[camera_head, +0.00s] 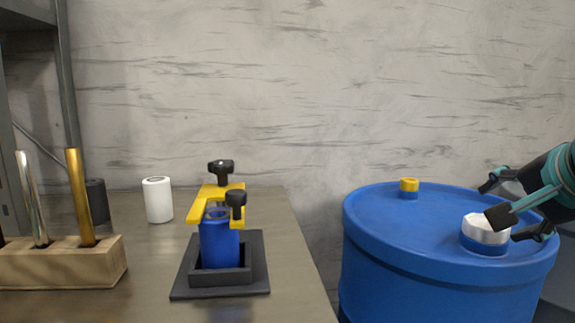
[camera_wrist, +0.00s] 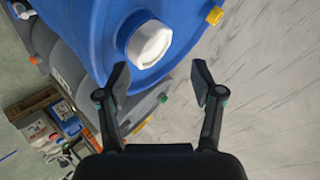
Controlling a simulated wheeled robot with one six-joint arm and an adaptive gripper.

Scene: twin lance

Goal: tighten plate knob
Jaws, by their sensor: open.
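A yellow plate (camera_head: 209,195) lies across the top of a blue cylinder (camera_head: 219,246) on the counter. One black knob (camera_head: 221,167) stands above the plate's back part. A second black knob (camera_head: 236,199) is at its front right corner. Which one is the plate knob I cannot tell. How tight either knob is does not show. My gripper (camera_head: 496,199) is open, far to the right, over the blue drum by its white cap (camera_head: 486,228). In the wrist view my gripper (camera_wrist: 160,84) has its fingers apart with nothing between them. The plate and knobs are not in the wrist view.
The cylinder sits in a dark square holder (camera_head: 183,282) on the counter (camera_head: 150,270). A wooden block (camera_head: 65,265) with upright rods and a white cylinder (camera_head: 158,200) stand left. The blue drum (camera_head: 400,270) also has a yellow cap (camera_head: 409,185). A gap separates counter and drum.

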